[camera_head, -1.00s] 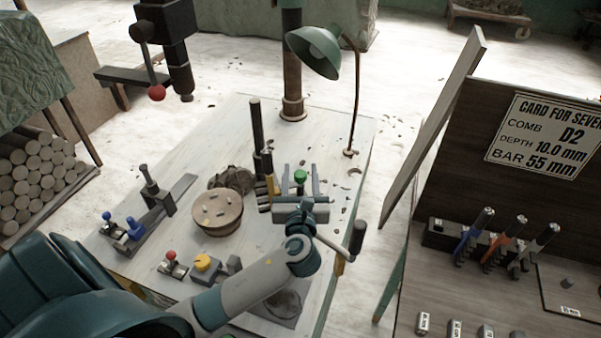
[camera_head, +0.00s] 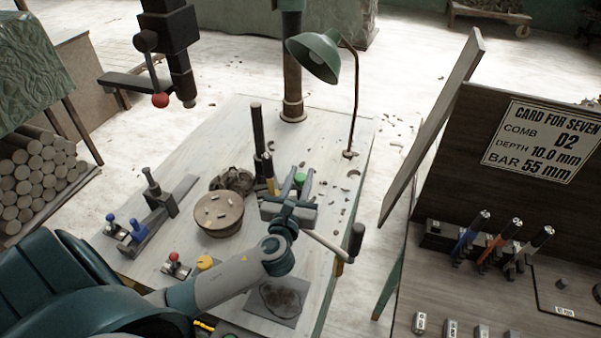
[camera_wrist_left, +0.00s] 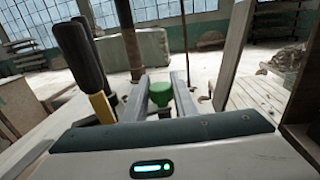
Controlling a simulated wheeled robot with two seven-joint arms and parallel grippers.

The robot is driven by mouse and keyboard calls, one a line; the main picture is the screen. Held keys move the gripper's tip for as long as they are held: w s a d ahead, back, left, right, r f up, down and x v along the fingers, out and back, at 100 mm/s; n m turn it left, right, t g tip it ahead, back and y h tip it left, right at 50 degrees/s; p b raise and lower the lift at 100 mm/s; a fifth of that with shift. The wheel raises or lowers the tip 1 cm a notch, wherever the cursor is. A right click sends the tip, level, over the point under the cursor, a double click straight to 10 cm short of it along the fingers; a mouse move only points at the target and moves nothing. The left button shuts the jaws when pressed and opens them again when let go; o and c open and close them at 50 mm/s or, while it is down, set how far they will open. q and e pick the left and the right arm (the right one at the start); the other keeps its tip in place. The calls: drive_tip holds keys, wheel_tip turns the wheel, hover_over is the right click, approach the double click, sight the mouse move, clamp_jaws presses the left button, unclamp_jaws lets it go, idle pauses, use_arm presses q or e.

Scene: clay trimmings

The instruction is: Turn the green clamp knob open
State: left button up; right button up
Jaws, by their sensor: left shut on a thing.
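The green clamp knob (camera_head: 299,179) is at the back right of the pale workbench, beside a dark upright post. My left gripper (camera_head: 297,177) reaches it from the front, its two fingers on either side of the knob and shut on it. In the left wrist view the green knob (camera_wrist_left: 160,92) shows between the two grey fingers (camera_wrist_left: 164,88). The gripper body hides the lower part of the clamp. My right gripper is not in view.
A round turntable (camera_head: 218,226) is to the left. A crank handle (camera_head: 356,238) sticks out at the right. A panel with a card (camera_head: 543,140) stands further right.

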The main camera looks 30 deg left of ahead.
use_arm(q)
drive_tip(key=shift+m+t+h, duration=0.3)
drive_tip(key=shift+m+h, duration=0.5)
drive_tip(key=shift+h, duration=0.2)
drive_tip(key=shift+m+t+h, duration=0.3)
drive_tip(key=shift+m+h, duration=0.5)
drive_tip(key=shift+h, duration=0.6)
drive_tip(key=o, duration=1)
drive_tip(key=shift+o, duration=0.2)
drive_tip(key=shift+n+y, duration=0.4)
drive_tip(key=shift+y, duration=0.2)
